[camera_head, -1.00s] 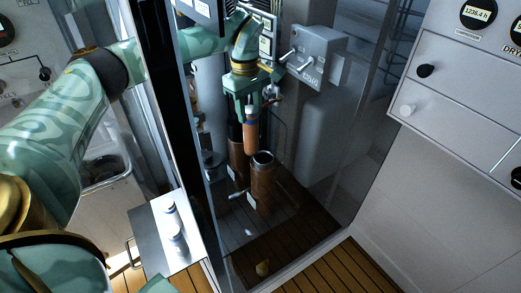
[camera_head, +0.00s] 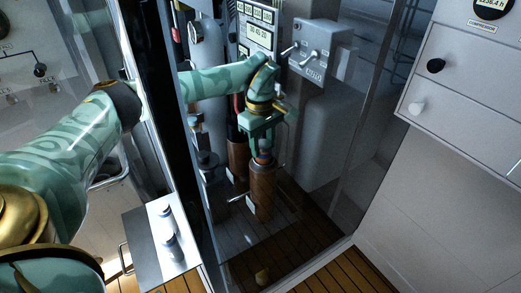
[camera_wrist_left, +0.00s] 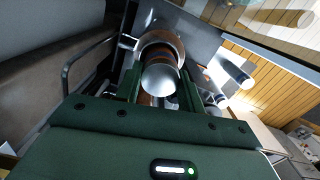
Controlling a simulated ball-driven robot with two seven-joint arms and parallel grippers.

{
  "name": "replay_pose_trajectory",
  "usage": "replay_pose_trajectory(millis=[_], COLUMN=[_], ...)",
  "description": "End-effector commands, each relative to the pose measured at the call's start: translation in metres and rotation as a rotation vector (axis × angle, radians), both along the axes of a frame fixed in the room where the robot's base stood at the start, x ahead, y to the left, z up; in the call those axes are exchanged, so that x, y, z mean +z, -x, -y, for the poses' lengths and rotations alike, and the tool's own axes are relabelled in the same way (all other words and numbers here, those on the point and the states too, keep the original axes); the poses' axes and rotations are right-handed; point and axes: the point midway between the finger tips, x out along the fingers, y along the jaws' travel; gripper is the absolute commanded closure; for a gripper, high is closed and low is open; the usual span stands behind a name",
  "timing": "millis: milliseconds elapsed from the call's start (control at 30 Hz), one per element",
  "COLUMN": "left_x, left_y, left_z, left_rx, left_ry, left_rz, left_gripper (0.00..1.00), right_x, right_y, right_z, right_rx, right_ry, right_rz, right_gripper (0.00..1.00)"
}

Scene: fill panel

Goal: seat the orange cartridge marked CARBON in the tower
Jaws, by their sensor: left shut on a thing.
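My left gripper (camera_head: 264,146) points down over the open top of the front brown tower tube (camera_head: 263,193). It is shut on the cartridge, whose rounded silver end (camera_wrist_left: 160,79) shows between the fingers in the left wrist view. The brown rim of the tube (camera_wrist_left: 163,38) shows just beyond the silver end. The cartridge appears in line with the tube's mouth; how deep it sits cannot be told. My right gripper is out of view.
A second brown tube (camera_head: 238,158) stands close behind left. A grey switch box (camera_head: 318,55) and a display panel (camera_head: 257,30) are behind the arm. A metal shelf (camera_head: 146,243) with small white-topped canisters is at lower left. Glass walls enclose the tower.

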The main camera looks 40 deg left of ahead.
Motion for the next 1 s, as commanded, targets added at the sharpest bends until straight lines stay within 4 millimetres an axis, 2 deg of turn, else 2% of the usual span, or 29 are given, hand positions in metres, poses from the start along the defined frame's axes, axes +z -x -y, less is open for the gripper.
replay_pose_trajectory(millis=[33, 100, 467, 500, 567, 600, 867, 1000], left_x=[-0.014, -0.022, -0.022, -0.023, -0.023, -0.023, -0.022, -0.006], left_y=[0.000, 0.000, 0.000, 0.000, 0.000, 0.000, 0.000, 0.000], left_z=[0.000, 0.000, 0.000, 0.000, 0.000, 0.000, 0.000, -0.001], left_rx=[0.000, 0.000, 0.000, 0.000, 0.000, 0.000, 0.000, 0.000], left_ry=[0.000, -0.001, -0.001, -0.001, -0.001, -0.001, -0.001, -0.001], left_rz=[-0.005, -0.003, 0.000, -0.001, -0.001, -0.001, -0.001, 0.003], left_gripper=[1.00, 1.00, 1.00, 0.59, 0.42, 0.39, 0.39, 0.39], right_x=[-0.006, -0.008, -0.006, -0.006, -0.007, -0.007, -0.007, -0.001], right_y=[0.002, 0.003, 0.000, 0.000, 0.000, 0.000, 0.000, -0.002], right_z=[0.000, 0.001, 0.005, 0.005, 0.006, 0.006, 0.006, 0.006], right_rx=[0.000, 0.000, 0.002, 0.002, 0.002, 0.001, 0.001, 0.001], right_ry=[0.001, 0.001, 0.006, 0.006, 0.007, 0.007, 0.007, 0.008], right_rz=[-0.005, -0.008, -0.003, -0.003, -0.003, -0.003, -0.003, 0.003], right_gripper=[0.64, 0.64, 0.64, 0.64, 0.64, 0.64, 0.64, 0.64])
